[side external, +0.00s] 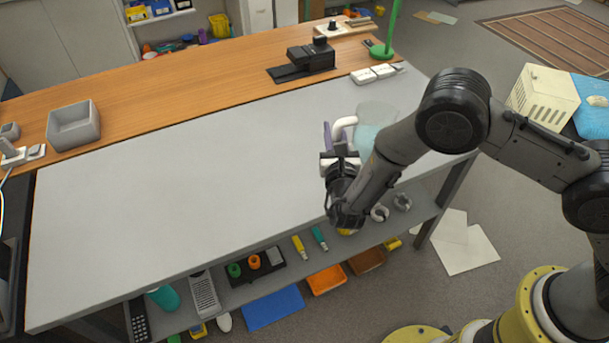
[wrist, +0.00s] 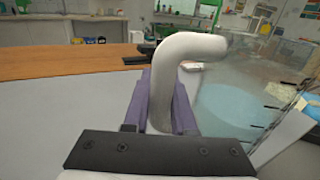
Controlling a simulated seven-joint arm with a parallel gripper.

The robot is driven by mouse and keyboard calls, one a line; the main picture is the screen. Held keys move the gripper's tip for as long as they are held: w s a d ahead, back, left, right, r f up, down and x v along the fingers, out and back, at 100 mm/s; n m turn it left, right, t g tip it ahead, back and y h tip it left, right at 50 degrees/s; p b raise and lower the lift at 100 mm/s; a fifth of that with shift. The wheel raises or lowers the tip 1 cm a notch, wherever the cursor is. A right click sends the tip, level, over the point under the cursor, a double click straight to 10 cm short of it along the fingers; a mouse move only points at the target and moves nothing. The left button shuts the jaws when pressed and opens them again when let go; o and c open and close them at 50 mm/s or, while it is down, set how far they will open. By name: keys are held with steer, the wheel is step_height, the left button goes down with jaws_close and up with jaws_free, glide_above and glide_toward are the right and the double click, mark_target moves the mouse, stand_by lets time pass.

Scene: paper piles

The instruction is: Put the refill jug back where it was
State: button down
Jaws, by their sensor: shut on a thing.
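The refill jug (side external: 375,120) is a clear, see-through vessel with pale blue liquid (wrist: 238,105) low inside it and a thick white handle (side external: 343,127). It is at the right end of the grey worktop, partly hidden behind my arm in the side view. My gripper (side external: 335,148) is shut on the handle, which also shows in the wrist view (wrist: 185,50) between the purple-grey fingers (wrist: 160,100). The jug's base is hidden, so I cannot tell whether it touches the worktop.
The grey worktop (side external: 180,180) is broadly clear left of the jug. A lower shelf (side external: 225,295) holds several small items.

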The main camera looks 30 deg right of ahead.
steer(key=s+a+r+n+t+y, duration=0.1)
steer(key=s+a+r+n+y, duration=0.15)
steer(key=s+a, duration=0.4)
steer(key=shift+y, duration=0.55)
steer(key=w+a+f, duration=0.2)
steer(key=w+f, duration=0.1)
steer(key=w, duration=0.1)
steer(key=w+a+f, duration=0.2)
steer(key=w+f, duration=0.1)
steer(key=w, duration=0.1)
steer(key=w+a+f, duration=0.3)
steer(key=w, duration=0.2)
steer(key=shift+f, duration=0.4)
steer(key=shift+w+a+f, duration=0.1)
steer(key=shift+w+f, duration=0.05)
steer(key=shift+f, duration=1.45)
steer(key=shift+f, duration=0.15)
steer(key=c, duration=0.7)
jaws_free()
steer(key=shift+c, duration=0.2)
